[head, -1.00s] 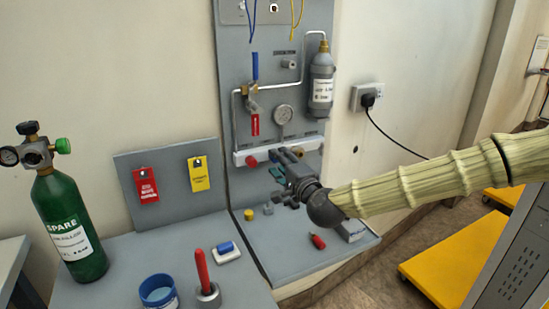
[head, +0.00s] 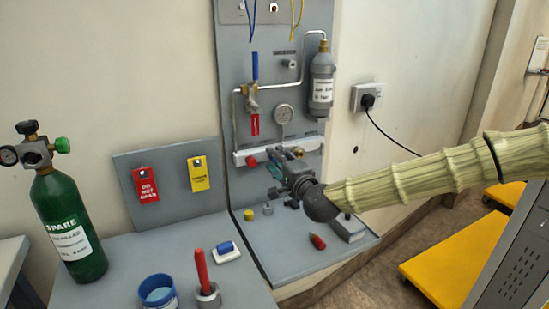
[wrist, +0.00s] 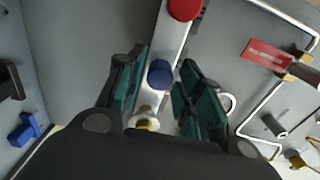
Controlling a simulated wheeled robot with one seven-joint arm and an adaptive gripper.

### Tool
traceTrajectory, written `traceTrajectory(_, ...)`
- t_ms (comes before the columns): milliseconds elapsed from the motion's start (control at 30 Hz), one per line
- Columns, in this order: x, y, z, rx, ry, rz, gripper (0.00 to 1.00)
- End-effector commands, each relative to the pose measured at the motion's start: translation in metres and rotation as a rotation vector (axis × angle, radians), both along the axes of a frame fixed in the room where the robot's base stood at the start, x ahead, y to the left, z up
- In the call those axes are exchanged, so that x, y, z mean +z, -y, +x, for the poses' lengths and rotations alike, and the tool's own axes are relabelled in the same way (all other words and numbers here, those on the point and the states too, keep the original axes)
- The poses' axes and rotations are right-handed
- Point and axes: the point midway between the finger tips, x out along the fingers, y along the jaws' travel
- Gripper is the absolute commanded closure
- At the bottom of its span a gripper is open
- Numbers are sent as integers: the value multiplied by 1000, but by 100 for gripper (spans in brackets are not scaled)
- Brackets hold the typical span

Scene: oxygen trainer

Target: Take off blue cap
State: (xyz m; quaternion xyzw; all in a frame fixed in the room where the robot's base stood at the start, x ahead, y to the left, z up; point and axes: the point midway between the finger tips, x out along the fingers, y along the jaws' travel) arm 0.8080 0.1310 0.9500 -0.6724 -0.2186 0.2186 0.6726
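The blue cap (wrist: 160,74) is on the white manifold bar (wrist: 174,45), in the middle of the wrist view. My gripper (wrist: 165,62) is open, with one green-padded finger on each side of the cap. A gap shows on both sides of the cap, wider on the left. I cannot tell how deep the cap sits between the fingers. In the head view my gripper (head: 279,163) is in front of the white bar and hides the blue cap there.
A red cap (wrist: 185,8) is on the same bar, also seen in the head view (head: 252,161).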

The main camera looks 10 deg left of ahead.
Motion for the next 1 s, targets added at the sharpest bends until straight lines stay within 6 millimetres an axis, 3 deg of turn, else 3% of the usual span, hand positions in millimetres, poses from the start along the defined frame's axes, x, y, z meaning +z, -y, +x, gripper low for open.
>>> traceTrajectory(33,0,0,0,0,0,0,79)
traceTrajectory(167,0,0,0,0,0,0,100)
traceTrajectory(300,1,0,0,0,13,-18,100)
traceTrajectory(600,0,0,0,1,168,-231,100)
traceTrajectory(1000,1,0,-1,0,208,-286,100)
